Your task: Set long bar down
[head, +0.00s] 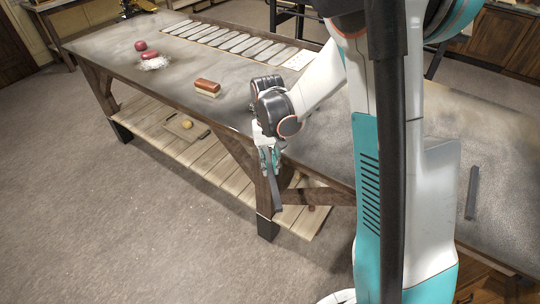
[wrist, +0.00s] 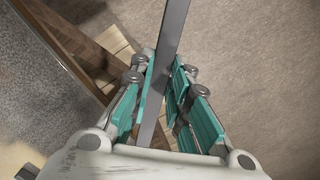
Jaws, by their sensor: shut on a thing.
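My gripper (head: 269,158) is shut on a long flat grey bar (head: 277,195) just off the front edge of the worktable (head: 205,88). In the head view the bar hangs down from the fingers, beside the table's front leg. In the wrist view the bar (wrist: 172,35) runs between the teal finger pads of my gripper (wrist: 166,85) and out past the top of the picture, over the carpet. Its far end is out of that view.
A brown and cream block (head: 207,87), a red ball (head: 141,46) and a red object on white powder (head: 150,58) are on the tabletop. A slatted tray (head: 235,42) lies along the back. Another dark bar (head: 472,192) is at right. The lower shelf (head: 165,135) is slatted.

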